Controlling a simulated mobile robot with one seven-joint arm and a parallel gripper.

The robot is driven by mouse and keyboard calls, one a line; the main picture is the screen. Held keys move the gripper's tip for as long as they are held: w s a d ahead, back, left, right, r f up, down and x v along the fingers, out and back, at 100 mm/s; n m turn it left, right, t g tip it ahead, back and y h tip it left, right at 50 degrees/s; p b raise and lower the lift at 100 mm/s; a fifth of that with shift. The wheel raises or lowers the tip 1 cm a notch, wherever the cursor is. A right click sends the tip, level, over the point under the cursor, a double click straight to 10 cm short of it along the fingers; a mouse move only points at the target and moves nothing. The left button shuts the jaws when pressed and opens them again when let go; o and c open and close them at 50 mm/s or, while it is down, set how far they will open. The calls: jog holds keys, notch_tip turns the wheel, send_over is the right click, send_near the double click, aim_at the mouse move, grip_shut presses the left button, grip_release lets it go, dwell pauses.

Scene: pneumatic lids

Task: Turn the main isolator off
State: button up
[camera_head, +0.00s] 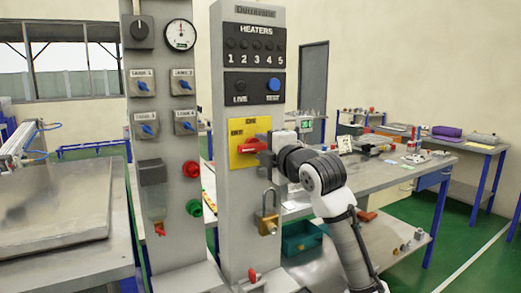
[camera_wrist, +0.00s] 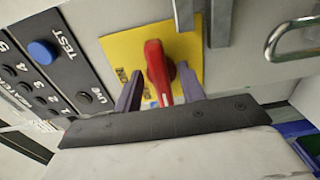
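The main isolator is a red rotary handle (camera_head: 252,146) on a yellow plate (camera_head: 236,157), on the front of the right-hand grey column. In the head view the handle lies roughly sideways; the plate's lettering is too small to read surely. In the wrist view the red handle (camera_wrist: 158,72) points down the picture towards my palm, on the yellow plate (camera_wrist: 122,47). My gripper (camera_wrist: 159,80) is open, with one finger on each side of the handle and small gaps visible. In the head view my gripper (camera_head: 270,146) reaches the plate from the right; its fingertips are hard to make out.
A padlock (camera_head: 268,222) hangs below on the same column. The left column carries blue valve knobs (camera_head: 143,86) and a gauge (camera_head: 180,35). A workbench (camera_head: 385,172) stands behind my arm.

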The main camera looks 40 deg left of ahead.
jog(key=b+v, duration=0.2)
jog(key=v, duration=1)
jog(key=shift+b, duration=0.3)
jog(key=shift+s+d, duration=0.1)
jog(key=shift+s, duration=0.05)
